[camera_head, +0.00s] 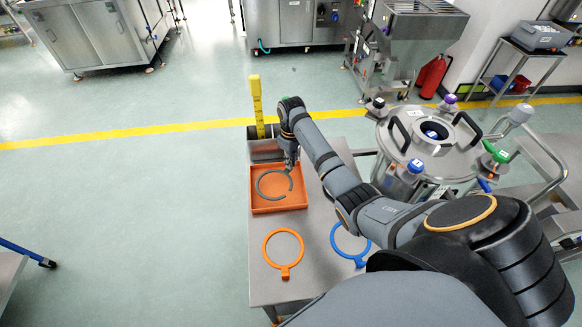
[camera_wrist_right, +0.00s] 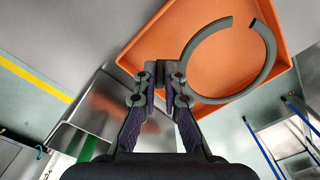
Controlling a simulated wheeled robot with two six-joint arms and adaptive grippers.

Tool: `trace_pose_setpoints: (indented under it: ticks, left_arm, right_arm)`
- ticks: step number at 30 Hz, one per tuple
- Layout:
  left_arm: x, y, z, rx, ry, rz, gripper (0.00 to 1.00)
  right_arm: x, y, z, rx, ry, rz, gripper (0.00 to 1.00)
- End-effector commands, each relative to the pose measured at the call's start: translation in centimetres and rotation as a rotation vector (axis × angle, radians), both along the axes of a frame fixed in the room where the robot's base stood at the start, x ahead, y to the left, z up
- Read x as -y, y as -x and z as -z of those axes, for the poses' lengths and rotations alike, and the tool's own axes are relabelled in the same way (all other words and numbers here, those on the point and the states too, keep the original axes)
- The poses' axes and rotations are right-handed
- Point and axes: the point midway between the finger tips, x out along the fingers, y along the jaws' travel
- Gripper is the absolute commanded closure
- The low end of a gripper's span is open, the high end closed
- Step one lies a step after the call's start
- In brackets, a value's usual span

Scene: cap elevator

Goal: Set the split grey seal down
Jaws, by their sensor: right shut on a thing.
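The split grey seal (camera_head: 259,190) is a thin open ring with a gap in it. It shows inside the outline of the orange tray (camera_head: 280,210) on the table. My right gripper (camera_head: 291,168) is shut on the seal's rim at the tray's back right. In the right wrist view, the fingertips (camera_wrist_right: 168,73) pinch one side of the seal (camera_wrist_right: 213,100), with the orange tray (camera_wrist_right: 152,48) behind it. I cannot tell whether the seal touches the tray floor or is held just above it. My left gripper is not in view.
An orange ring with a handle (camera_head: 266,247) and a blue ring (camera_head: 334,237) lie on the metal table (camera_head: 262,290) in front of the tray. A metal bin (camera_head: 265,155) with a yellow post (camera_head: 256,98) stands behind it. A lidded steel vessel (camera_head: 395,150) stands right.

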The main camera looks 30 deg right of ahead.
Motion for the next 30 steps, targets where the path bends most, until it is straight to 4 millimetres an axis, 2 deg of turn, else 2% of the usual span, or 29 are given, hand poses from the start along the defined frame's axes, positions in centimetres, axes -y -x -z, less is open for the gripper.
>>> trace_pose_setpoints:
  ticks: [9, 18, 19, 24, 30]
  left_arm:
    - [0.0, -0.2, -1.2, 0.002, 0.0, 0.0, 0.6]
    - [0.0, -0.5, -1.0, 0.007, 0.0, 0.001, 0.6]
    - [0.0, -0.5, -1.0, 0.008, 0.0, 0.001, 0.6]
    - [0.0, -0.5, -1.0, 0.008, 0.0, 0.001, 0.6]
    - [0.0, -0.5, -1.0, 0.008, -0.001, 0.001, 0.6]
  right_arm:
    - [0.2, -0.3, 3.3, 0.0, 0.001, -0.001, 1.0]
    - [0.2, -0.2, 3.7, -0.001, 0.001, 0.0, 1.0]
    - [0.2, -0.2, 3.8, -0.001, 0.001, 0.0, 0.9]
    - [0.2, -0.3, 3.7, 0.0, 0.001, 0.0, 0.69]
    - [0.2, -0.3, 3.7, 0.0, 0.001, 0.0, 0.69]
